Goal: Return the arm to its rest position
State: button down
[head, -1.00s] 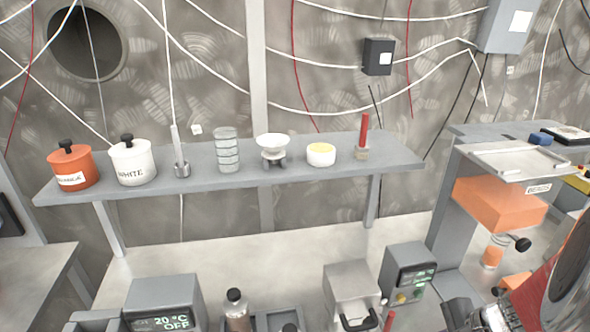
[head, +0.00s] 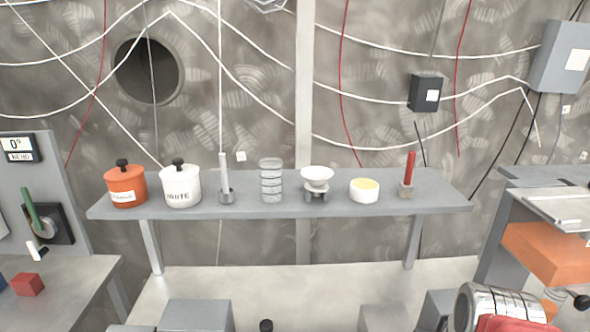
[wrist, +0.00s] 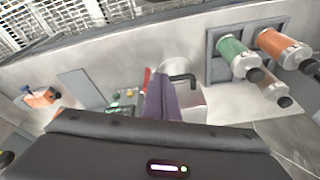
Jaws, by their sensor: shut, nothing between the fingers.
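My gripper (wrist: 160,88) shows in the wrist view, its dark body across the bottom and its purplish fingers together in the middle. The fingers are shut and empty. Behind them is a pale metal box with a dark bent handle (wrist: 181,80); I cannot tell the distance between them. In the head view, part of my arm, silver and red, shows at the lower right. The gripper itself is not seen there.
A grey shelf (head: 260,209) holds an orange pot (head: 125,188), a white pot (head: 181,187) and several smaller things. An orange block (head: 545,253) sits in a bench frame at right. A green canister (wrist: 236,55) and orange canisters rest in a rack in the wrist view.

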jog(key=a+r+n+t, duration=0.2)
jog(key=a+r, duration=0.3)
jog(key=a, duration=0.3)
jog(key=shift+r+n+y, duration=0.3)
jog(key=shift+r+n, duration=0.1)
jog(key=shift+n, duration=0.5)
